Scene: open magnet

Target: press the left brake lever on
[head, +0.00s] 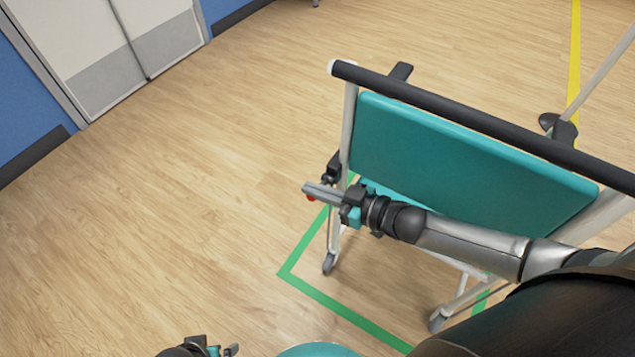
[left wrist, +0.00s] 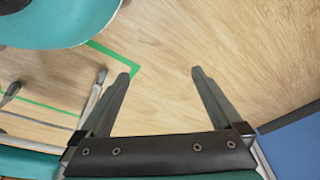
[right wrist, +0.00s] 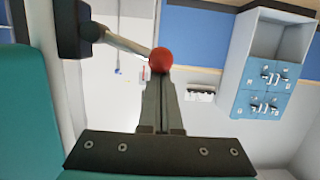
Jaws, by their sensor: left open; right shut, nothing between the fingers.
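The left brake lever shows in the right wrist view as a pale rod with a red ball knob (right wrist: 160,60), running from a black mount at upper left. In the head view its red knob (head: 311,198) peeks out just below the fingertips, at the left side of the teal chair (head: 460,165). My right gripper (head: 308,188) is shut and empty; its tips (right wrist: 161,78) meet the knob in the picture, though I cannot tell whether they touch. My left gripper (left wrist: 162,75) is open and empty over bare floor; only part of it shows at the head view's bottom edge.
The chair's black push bar (head: 480,122) crosses above its backrest. A green floor outline (head: 330,303) surrounds the chair. Open wood floor lies to the left, with a double door (head: 120,40) beyond. A blue-fronted cabinet (right wrist: 265,90) stands in the right wrist view.

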